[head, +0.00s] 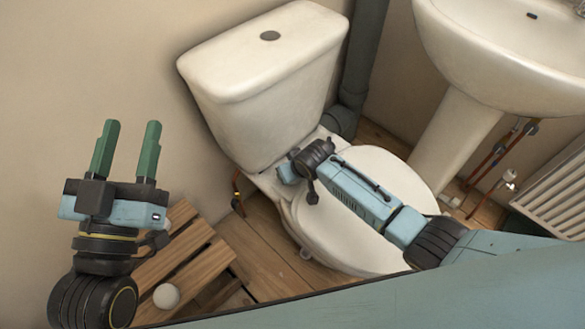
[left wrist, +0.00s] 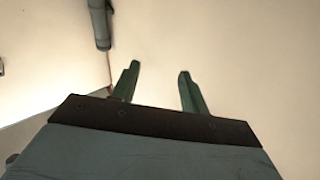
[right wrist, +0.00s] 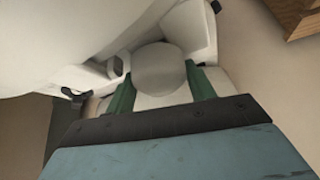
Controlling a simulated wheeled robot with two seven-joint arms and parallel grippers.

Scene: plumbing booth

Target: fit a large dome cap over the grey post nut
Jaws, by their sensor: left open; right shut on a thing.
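My right gripper (right wrist: 160,82) is shut on a pale, round dome cap (right wrist: 158,66), held between its green fingers in the right wrist view. The cap is close to white ceramic parts of the toilet. I cannot tell whether it touches anything, and no grey post nut can be made out there. In the head view my right arm reaches across the toilet lid to the gap by the cistern, and its fingertips are hidden. A second pale dome cap (head: 166,296) lies on a slatted wooden stool (head: 190,248). My left gripper (head: 127,150) is open and empty, raised above the stool.
The toilet cistern (head: 262,80) and closed lid (head: 350,235) surround my right wrist. A grey waste pipe (head: 364,60) runs behind. A basin (head: 510,50) on a pedestal, thin copper pipes and a radiator (head: 550,195) stand at right. The wall by my left gripper is bare.

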